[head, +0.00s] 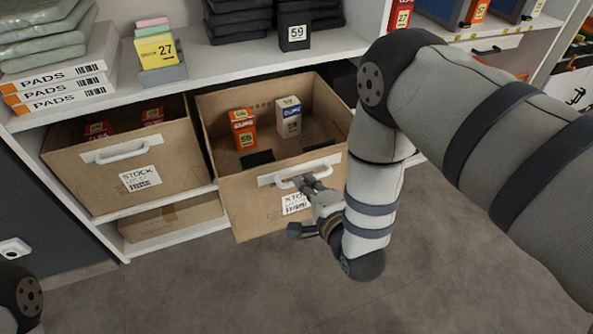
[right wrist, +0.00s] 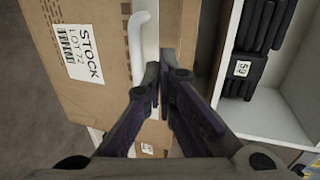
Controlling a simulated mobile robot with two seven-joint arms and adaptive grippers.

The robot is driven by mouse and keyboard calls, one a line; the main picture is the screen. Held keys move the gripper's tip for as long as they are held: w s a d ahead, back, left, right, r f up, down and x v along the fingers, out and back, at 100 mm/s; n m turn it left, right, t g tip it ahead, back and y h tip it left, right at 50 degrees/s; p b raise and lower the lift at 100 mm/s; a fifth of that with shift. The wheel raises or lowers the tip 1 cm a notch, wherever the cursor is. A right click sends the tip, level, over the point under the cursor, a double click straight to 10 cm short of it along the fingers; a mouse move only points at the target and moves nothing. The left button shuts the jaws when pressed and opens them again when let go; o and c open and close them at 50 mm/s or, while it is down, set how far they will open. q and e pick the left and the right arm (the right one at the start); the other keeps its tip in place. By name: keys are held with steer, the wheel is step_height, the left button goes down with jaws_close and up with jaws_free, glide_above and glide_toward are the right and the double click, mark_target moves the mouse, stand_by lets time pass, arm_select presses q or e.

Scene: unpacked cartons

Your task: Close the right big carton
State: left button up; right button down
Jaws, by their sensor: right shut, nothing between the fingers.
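The right big carton (head: 262,205) is a brown open-topped box pulled out past the shelf front. Its front has a white handle (head: 291,171) and a partly hidden stock label. My right gripper (head: 307,182) is at the handle, its fingers shut and empty. In the right wrist view the shut fingertips (right wrist: 156,84) are beside the handle (right wrist: 136,38), close to the carton's front (right wrist: 105,22); I cannot tell whether they touch. My left gripper is not in view.
An orange box (head: 243,130) and a white-and-blue box (head: 288,117) stand inside the carton. Another big carton (head: 100,185) sits to its left, with a flat carton (head: 170,220) below. The shelf board (head: 230,62) runs above. Grey floor in front is clear.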

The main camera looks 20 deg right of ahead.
mark_target(292, 162)
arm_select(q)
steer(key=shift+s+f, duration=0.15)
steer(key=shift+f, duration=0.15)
arm_select(e)
steer(key=shift+r+x, duration=0.25)
steer(key=shift+x, duration=1.1)
steer(key=shift+r+x, duration=0.25)
steer(key=shift+x, duration=1.05)
steer(key=shift+w, duration=0.25)
